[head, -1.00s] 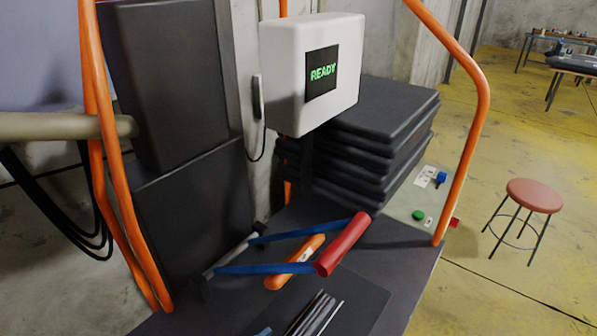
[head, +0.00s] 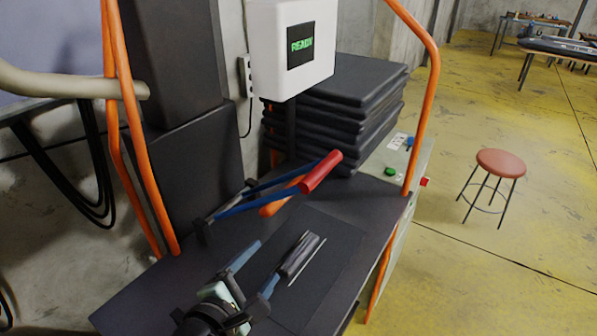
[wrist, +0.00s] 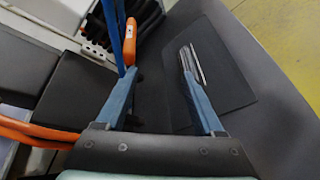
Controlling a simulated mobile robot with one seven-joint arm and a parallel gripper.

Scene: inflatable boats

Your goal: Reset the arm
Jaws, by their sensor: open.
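My gripper (head: 258,272) is at the lower middle of the head view, above the dark work surface (head: 150,300). Its two blue fingers are spread apart with nothing between them. In the wrist view my gripper (wrist: 160,100) also shows open, its fingers pointing toward the surface. A dark mat (head: 335,245) lies on the surface just beyond the fingers, with a few dark and silvery strips (head: 298,256) on it. From the wrist camera, the right finger partly overlaps these strips.
A blue-armed lever with a red handle (head: 321,172) stands behind my gripper, with an orange object (head: 277,206) beside it. Orange rails (head: 426,110) flank the bench. A white box (head: 290,45) reads READY. Stacked dark pads (head: 340,110) sit behind. A red stool (head: 500,163) stands right.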

